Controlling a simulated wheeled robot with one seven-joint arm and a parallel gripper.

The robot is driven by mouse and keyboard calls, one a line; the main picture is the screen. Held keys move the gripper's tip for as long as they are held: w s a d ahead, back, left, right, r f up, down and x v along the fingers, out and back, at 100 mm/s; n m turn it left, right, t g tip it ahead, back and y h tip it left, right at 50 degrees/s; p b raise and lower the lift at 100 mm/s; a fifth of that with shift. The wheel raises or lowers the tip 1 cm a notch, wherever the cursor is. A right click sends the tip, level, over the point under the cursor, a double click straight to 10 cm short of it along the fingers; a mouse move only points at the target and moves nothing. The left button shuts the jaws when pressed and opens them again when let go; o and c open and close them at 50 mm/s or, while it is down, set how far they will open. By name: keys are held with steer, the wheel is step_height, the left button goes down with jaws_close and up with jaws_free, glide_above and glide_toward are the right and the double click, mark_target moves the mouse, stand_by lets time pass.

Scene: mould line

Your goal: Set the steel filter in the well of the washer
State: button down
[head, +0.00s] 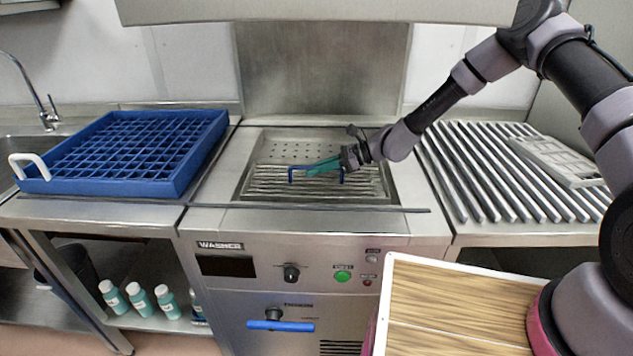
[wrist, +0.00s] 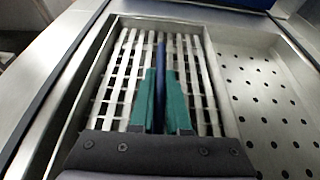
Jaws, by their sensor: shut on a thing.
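The steel filter (head: 268,183) is a slatted grate with a blue handle (head: 292,174). It lies level in the front part of the washer's well (head: 243,182), in front of a perforated plate. My gripper (head: 312,169) has teal fingers and is shut on the blue handle, reaching in from the right. In the wrist view, the fingers (wrist: 160,75) pinch the blue bar, with the filter's slats (wrist: 126,60) showing on both sides, within the well's walls. I cannot tell whether the filter touches the well's floor.
A blue rack (head: 175,186) stands on the left counter beside a sink. On the right is a ribbed steel surface (head: 480,190) with a pale grey slotted panel (head: 555,160) on it. A wood-topped tray (head: 450,305) is at front right. Bottles (head: 140,300) stand on the lower shelf.

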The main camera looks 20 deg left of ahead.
mark_target(310, 183)
steer(key=shift+f, duration=1.95)
steer(key=shift+f, duration=0.15)
steer(key=c, duration=0.9)
jaws_free()
steer(key=v, duration=1.2)
steer(key=shift+d, duration=0.1)
